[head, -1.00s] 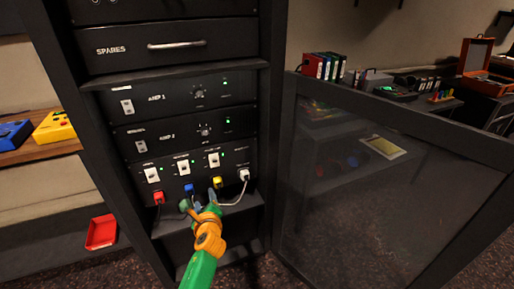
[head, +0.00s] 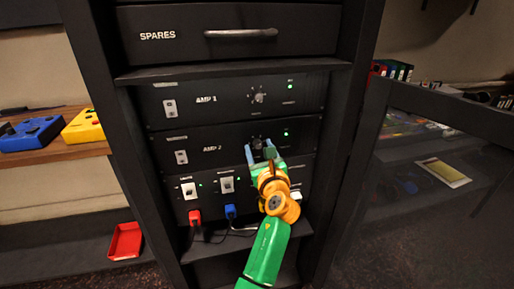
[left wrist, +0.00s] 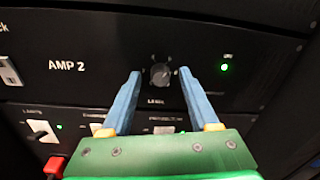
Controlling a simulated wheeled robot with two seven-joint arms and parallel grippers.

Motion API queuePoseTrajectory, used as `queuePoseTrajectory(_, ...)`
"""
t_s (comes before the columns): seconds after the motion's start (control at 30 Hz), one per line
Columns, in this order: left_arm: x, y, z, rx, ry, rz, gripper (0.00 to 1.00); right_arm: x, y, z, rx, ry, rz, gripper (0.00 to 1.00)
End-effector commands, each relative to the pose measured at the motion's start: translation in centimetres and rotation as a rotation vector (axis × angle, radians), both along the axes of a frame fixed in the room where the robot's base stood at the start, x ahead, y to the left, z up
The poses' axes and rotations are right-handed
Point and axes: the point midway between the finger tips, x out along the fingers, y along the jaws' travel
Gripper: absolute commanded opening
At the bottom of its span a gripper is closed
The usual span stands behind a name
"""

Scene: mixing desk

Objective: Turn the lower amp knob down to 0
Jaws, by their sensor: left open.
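The lower amp is the black AMP 2 panel (head: 195,140) in the rack, under the AMP 1 panel (head: 195,90). Its round dark knob (left wrist: 160,75) has tick marks around it, and the lit green light (left wrist: 224,68) is to its right. In the head view the AMP 2 knob (head: 258,144) is partly hidden by my gripper. My left gripper (head: 261,152) is open in front of the knob. In the left wrist view its two blue fingers (left wrist: 160,73) stand on either side of the knob, apart from it. My right gripper is not in view.
Above are the AMP 1 knob (head: 258,96) and the SPARES drawer handle (head: 240,33). Below is a switch panel with white switches (head: 189,190) and red (head: 195,217) and blue plugs (head: 230,211) with cables. An open glass door (head: 420,200) stands at the right.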

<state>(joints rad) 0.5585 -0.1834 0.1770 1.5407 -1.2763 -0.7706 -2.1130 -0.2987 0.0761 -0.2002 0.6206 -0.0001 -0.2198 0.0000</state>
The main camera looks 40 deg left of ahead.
Motion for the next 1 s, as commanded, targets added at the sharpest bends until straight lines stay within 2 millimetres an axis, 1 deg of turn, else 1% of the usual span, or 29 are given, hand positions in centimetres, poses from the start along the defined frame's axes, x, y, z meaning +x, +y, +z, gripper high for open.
queuePoseTrajectory(0.1,0.01,-0.01,0.01,-0.001,0.001,0.0,0.61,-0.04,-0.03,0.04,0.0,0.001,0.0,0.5)
queuePoseTrajectory(0.17,0.0,0.0,0.0,-0.001,0.001,0.0,0.45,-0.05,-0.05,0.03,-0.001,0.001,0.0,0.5)
queuePoseTrajectory(0.2,0.01,0.01,0.0,-0.001,0.0,0.0,0.34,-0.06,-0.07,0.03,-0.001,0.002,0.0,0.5)
queuePoseTrajectory(0.27,0.01,0.01,-0.01,-0.001,0.0,0.0,0.18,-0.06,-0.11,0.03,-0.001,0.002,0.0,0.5)
queuePoseTrajectory(0.3,0.01,0.0,-0.02,-0.001,0.0,0.0,0.07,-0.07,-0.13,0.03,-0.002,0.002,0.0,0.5)
queuePoseTrajectory(0.33,0.01,0.0,-0.02,-0.001,0.0,0.0,0.0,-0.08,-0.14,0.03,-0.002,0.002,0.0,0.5)
queuePoseTrajectory(0.67,0.01,-0.01,-0.07,-0.018,-0.019,-0.001,0.0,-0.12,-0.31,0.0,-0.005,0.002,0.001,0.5)
queuePoseTrajectory(0.87,0.01,-0.01,-0.14,-0.082,-0.093,0.0,0.0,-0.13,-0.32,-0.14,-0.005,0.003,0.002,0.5)
queuePoseTrajectory(1.0,0.0,0.01,-0.23,-0.157,-0.179,0.0,0.0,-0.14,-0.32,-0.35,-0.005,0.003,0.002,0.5)
